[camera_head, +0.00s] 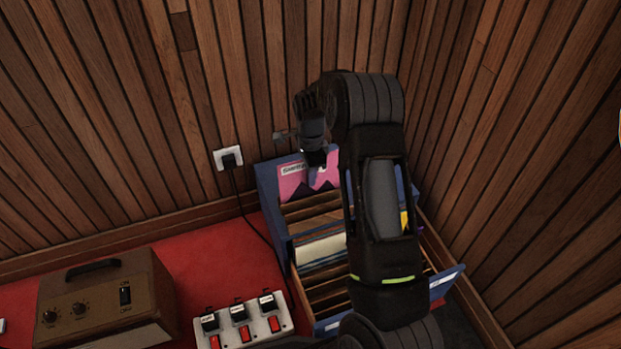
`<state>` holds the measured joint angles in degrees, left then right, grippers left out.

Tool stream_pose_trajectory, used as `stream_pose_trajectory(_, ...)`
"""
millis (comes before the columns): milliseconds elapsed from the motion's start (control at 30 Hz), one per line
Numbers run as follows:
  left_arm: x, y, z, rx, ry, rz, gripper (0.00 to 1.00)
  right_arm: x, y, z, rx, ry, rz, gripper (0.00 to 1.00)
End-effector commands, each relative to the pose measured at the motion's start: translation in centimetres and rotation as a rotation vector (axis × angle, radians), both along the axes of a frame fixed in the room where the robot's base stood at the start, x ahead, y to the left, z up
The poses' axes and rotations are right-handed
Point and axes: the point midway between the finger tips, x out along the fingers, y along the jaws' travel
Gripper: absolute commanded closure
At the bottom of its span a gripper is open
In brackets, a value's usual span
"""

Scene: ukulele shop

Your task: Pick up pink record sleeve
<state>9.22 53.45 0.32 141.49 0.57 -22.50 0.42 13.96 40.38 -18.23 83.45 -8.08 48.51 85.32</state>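The pink record sleeve (292,184) stands at the back of a blue record crate (268,190), with a white label at its top left. Its lower part shows dark peaks, and its right side is partly hidden by my arm and gripper. My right gripper (315,165) hangs over the top of the pink sleeve, pointing down. Its fingertips are small and dark here, so I cannot tell whether they are open or touch the sleeve. My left gripper is out of view.
Other sleeves, including a cream one (320,250) and a yellow one (404,220), sit in the crate. Wood-panelled walls close in behind and right. A brown amplifier (107,300) and a white switch box (243,324) stand on the red surface (215,262) at left. A cable runs from a wall socket (228,158).

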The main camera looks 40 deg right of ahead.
Motion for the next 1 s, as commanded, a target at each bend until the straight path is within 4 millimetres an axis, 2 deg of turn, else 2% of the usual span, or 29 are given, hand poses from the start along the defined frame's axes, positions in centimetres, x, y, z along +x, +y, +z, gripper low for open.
stream_pose_trajectory(33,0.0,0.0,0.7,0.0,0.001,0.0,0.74,0.1,0.0,1.1,-0.001,-0.002,0.001,1.0)
stream_pose_trajectory(300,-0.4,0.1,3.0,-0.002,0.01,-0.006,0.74,0.1,0.0,6.4,-0.002,-0.002,0.0,1.0)
stream_pose_trajectory(433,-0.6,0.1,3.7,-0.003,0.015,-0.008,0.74,0.0,0.0,8.2,-0.001,-0.001,-0.001,1.0)
stream_pose_trajectory(600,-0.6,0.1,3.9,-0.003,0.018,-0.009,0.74,0.0,0.0,9.0,-0.001,0.001,-0.001,1.0)
stream_pose_trajectory(1000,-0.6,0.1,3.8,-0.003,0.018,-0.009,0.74,0.0,0.0,8.9,-0.001,0.001,-0.001,1.0)
